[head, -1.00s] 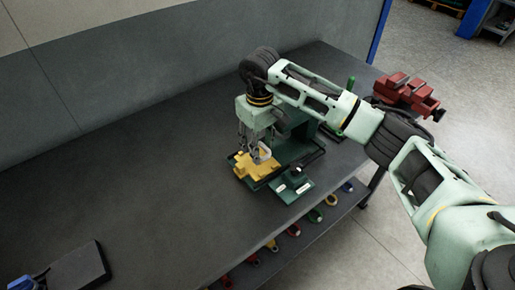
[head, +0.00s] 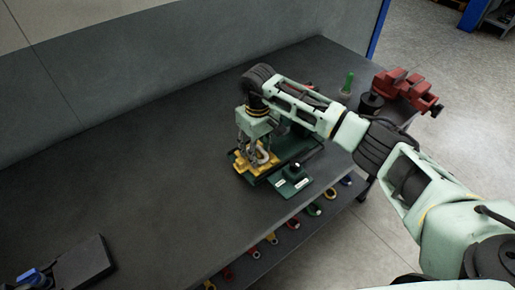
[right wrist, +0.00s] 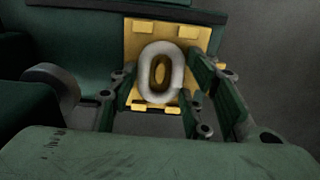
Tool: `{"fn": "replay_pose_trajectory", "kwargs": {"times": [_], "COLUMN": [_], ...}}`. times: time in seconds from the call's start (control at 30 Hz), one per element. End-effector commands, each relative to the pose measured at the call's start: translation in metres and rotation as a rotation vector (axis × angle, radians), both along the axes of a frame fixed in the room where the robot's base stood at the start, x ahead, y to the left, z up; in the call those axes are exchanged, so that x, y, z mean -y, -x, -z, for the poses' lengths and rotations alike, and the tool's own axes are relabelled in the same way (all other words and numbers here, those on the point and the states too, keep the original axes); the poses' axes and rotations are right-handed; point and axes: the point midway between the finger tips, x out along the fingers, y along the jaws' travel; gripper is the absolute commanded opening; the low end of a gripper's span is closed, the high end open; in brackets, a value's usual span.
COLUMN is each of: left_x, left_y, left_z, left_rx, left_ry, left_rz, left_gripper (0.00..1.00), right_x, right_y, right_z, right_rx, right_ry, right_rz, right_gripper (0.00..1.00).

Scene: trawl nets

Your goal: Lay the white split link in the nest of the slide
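The white split link (right wrist: 148,82) is a pale oval ring. In the right wrist view it lies flat over the yellow slide (right wrist: 200,38), between small raised yellow tabs, with yellow showing through its middle. Whether it is fully seated in the nest I cannot tell. In the head view the link (head: 264,158) shows below my right gripper (head: 253,154), over the yellow slide (head: 243,165). The fingers of my right gripper (right wrist: 164,88) stand apart on either side of the link, with a gap visible at each side. My left gripper is not in view.
The slide sits on a dark green fixture (head: 262,180) with a smaller green plate (head: 290,182) beside it. A red vise (head: 405,90) and a green-handled tool (head: 348,82) stand toward the right. Coloured rings hang below the bench edge. The left bench is largely clear.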

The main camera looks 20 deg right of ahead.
Motion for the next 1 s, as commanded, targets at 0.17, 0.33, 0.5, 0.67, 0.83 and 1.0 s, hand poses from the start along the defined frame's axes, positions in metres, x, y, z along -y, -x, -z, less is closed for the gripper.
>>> {"fn": "replay_pose_trajectory", "kwargs": {"times": [0.17, 0.33, 0.5, 0.67, 0.83, 1.0], "left_x": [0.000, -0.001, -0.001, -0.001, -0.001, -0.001], "left_y": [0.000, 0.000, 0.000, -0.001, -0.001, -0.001], "left_z": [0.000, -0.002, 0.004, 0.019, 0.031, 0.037], "left_rx": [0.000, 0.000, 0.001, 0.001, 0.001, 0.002], "left_ry": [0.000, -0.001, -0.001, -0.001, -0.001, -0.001], "left_rz": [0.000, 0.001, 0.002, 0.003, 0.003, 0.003], "left_gripper": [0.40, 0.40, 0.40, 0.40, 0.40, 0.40], "right_x": [0.000, 0.000, 0.000, 0.000, 0.001, 0.001], "right_y": [0.000, 0.000, -0.002, -0.002, -0.002, -0.001], "right_z": [0.000, -0.002, -0.016, -0.048, -0.085, -0.111], "right_rx": [0.000, 0.000, 0.005, 0.007, 0.006, 0.003], "right_ry": [0.000, 0.000, -0.001, 0.000, 0.000, 0.001], "right_rz": [0.000, 0.001, -0.001, 0.000, 0.001, 0.001], "right_gripper": [0.49, 0.49, 0.49, 0.49, 0.49, 0.49]}}
